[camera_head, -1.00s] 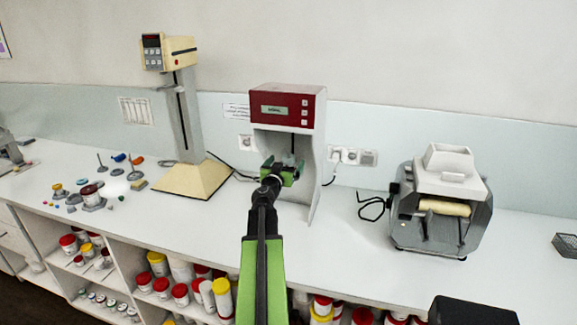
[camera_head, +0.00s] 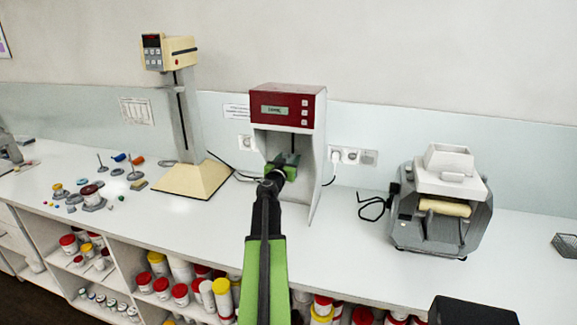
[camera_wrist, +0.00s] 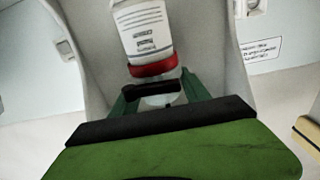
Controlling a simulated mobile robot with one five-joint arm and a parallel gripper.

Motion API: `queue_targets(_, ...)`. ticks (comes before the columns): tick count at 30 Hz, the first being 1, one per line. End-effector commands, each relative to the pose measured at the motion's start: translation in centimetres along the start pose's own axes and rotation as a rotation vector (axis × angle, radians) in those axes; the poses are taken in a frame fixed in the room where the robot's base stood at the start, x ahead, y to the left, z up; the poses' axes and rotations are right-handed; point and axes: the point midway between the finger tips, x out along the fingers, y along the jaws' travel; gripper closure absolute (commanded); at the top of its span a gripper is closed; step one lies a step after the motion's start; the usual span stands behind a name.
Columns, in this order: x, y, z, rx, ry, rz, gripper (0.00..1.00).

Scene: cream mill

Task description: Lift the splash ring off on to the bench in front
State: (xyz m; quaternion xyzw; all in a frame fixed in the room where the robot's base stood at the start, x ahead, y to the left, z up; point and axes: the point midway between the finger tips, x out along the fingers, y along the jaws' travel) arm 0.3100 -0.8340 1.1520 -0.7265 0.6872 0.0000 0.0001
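My gripper (camera_head: 284,162) reaches into the bay of the red-topped mill (camera_head: 288,103). In the wrist view, its two green fingers (camera_wrist: 158,92) stand on either side of a clear part, possibly the splash ring (camera_wrist: 162,99), beside the red collar (camera_wrist: 153,67) of a white labelled jar (camera_wrist: 143,28). A dark bar crosses between the fingers. I cannot tell whether the fingers press on the clear part. In the head view, my arm and gripper hide the jar and ring.
A grey roller machine (camera_head: 440,205) stands on the right. The mill's side walls flank my gripper closely.

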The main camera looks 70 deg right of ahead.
Motion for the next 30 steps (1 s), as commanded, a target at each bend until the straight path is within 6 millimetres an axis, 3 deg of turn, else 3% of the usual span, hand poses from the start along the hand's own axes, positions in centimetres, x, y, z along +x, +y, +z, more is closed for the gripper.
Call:
queue_targets(1, 0.0, 0.0, 0.0, 0.0, 0.0, 0.0, 0.54)
queue_targets(10, 0.0, 0.0, 0.0, 0.0, 0.0, 0.0, 0.91)
queue_targets(30, 0.0, 0.0, -1.4, 0.0, 0.0, 0.0, 0.91)
